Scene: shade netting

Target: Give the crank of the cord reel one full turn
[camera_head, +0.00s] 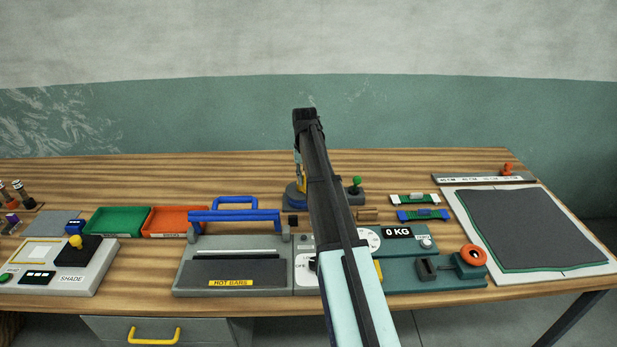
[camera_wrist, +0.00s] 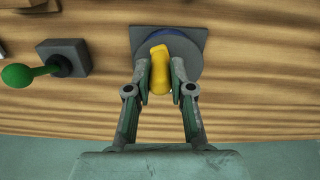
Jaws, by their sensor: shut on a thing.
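The cord reel shows in the wrist view as a round grey flange (camera_wrist: 200,62) with a bit of blue, on a dark square plate. Its yellow crank (camera_wrist: 160,68) reaches out toward my gripper (camera_wrist: 159,75), whose two fingers are closed on it from both sides. In the head view the blue reel (camera_head: 293,197) stands at the back middle of the table, partly hidden behind my arm. A little yellow shows above it there. My fingers cover part of the crank.
A dark box with a green-knobbed lever (camera_head: 357,181) stands close beside the reel; its green knob (camera_wrist: 16,75) also shows in the wrist view. The hot bar sealer (camera_head: 235,270) and scale (camera_head: 435,250) stand in front. Green (camera_head: 118,208) and orange trays lie left.

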